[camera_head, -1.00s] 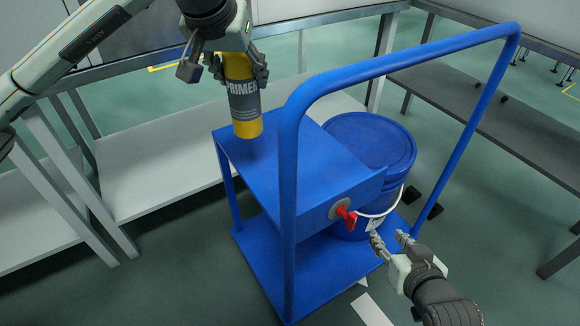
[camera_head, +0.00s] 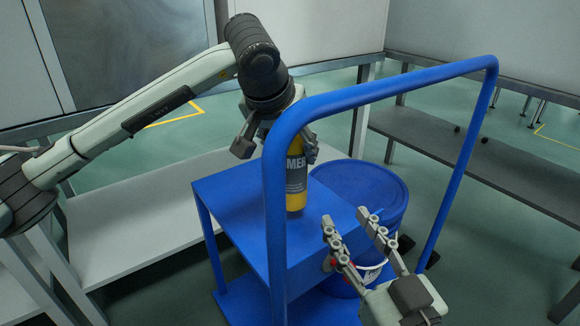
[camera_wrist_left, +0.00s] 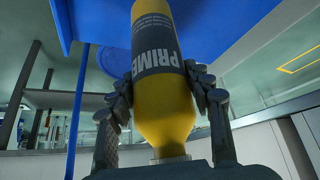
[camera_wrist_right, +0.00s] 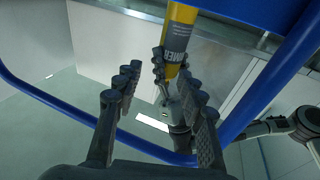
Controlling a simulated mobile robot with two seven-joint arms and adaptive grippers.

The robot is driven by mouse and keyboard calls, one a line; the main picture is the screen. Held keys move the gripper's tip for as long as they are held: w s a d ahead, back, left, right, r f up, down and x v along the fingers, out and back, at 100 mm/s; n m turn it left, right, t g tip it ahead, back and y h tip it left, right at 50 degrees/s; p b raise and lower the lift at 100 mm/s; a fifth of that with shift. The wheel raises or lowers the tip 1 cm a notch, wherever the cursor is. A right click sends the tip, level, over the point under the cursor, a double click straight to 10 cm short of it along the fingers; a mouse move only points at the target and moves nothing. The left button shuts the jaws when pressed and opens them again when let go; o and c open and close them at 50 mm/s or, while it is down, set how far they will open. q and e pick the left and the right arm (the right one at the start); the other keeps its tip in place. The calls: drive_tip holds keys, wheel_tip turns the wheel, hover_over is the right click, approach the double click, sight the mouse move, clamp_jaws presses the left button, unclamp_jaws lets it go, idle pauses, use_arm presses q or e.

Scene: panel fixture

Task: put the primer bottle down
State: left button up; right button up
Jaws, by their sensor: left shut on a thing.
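The primer bottle (camera_head: 296,178) is yellow with a dark label. My left gripper (camera_head: 283,142) is shut around its upper part and holds it upright over the blue cart's upper shelf (camera_head: 235,195). The cart handle's near post partly hides the bottle. I cannot tell whether its base touches the shelf. In the left wrist view the bottle (camera_wrist_left: 160,90) sits between both fingers. It also shows in the right wrist view (camera_wrist_right: 178,42). My right gripper (camera_head: 348,235) is open and empty, fingers apart, in front of the shelf's near right edge.
The cart's blue handle (camera_head: 390,90) arches over the shelf, close to my left gripper. A blue lidded bucket (camera_head: 365,190) stands beside the upper shelf. A grey bench (camera_head: 140,215) stands behind to the left, and a dark bench (camera_head: 500,165) to the right.

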sight(291, 164)
use_arm(q)
wheel_tip(291, 164, down, 3)
drive_tip(key=shift+f, duration=0.1)
use_arm(e)
drive_tip(key=shift+s+a+r+t, duration=0.15)
drive_tip(key=shift+a+r+t, duration=0.15)
drive_tip(key=shift+r, duration=0.35)
drive_tip(key=shift+y, duration=0.3)
use_arm(q)
drive_tip(key=shift+f, duration=0.1)
drive_tip(key=o, duration=1.4)
use_arm(e)
drive_tip(key=shift+s+r+t, duration=0.1)
drive_tip(key=shift+r+t, duration=0.2)
drive_tip(key=shift+r, duration=0.25)
use_arm(q)
drive_tip(key=v, duration=1.2)
drive_tip(key=shift+p, duration=0.3)
use_arm(e)
drive_tip(key=f, duration=0.1)
drive_tip(key=d+f+g+h, duration=0.1)
drive_tip(key=f, duration=0.1)
drive_tip(key=w+f+g, duration=0.1)
drive_tip(key=f, duration=0.1)
drive_tip(key=shift+d, duration=0.3)
